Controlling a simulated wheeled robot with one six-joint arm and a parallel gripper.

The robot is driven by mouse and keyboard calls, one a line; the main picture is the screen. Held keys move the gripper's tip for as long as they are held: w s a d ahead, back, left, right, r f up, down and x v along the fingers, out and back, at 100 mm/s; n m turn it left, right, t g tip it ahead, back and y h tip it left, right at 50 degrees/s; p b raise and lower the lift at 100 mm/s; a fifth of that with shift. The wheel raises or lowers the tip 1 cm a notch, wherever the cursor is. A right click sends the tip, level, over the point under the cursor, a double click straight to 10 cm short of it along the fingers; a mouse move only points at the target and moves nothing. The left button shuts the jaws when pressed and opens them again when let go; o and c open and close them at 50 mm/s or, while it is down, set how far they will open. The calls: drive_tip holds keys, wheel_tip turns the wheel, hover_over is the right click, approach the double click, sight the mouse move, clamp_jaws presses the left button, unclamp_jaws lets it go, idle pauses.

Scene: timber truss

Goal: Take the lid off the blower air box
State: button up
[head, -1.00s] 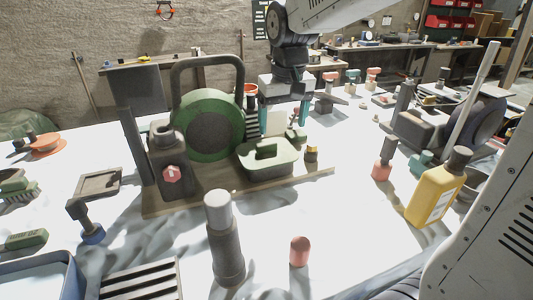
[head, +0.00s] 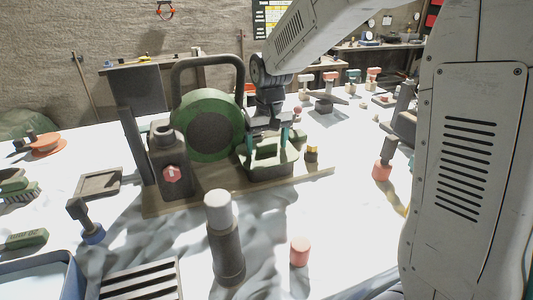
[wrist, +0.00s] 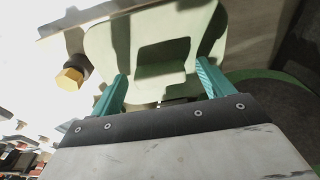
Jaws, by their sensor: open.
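The blower (head: 208,122) is a round green housing with a dark disc and a big dark hoop, standing on a wooden board. Its air box is a low pale green box at its right foot, with the lid (head: 268,166) on top. The lid has a raised grip in its middle. In the wrist view the lid (wrist: 100,42) fills the upper middle. My gripper (head: 267,140) is open right over the lid, with its teal fingers on either side of the grip. The wrist view shows one finger left and one right (wrist: 161,70). I cannot tell whether they touch it.
A small dark bottle-like part with a yellow cap (wrist: 69,79) sits close beside the box. A dark post with a red knob (head: 172,174) stands left of the blower. A grey-capped cylinder (head: 224,250) and a pink cylinder (head: 300,252) stand in front.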

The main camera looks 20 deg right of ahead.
drive_tip(key=c, duration=1.1)
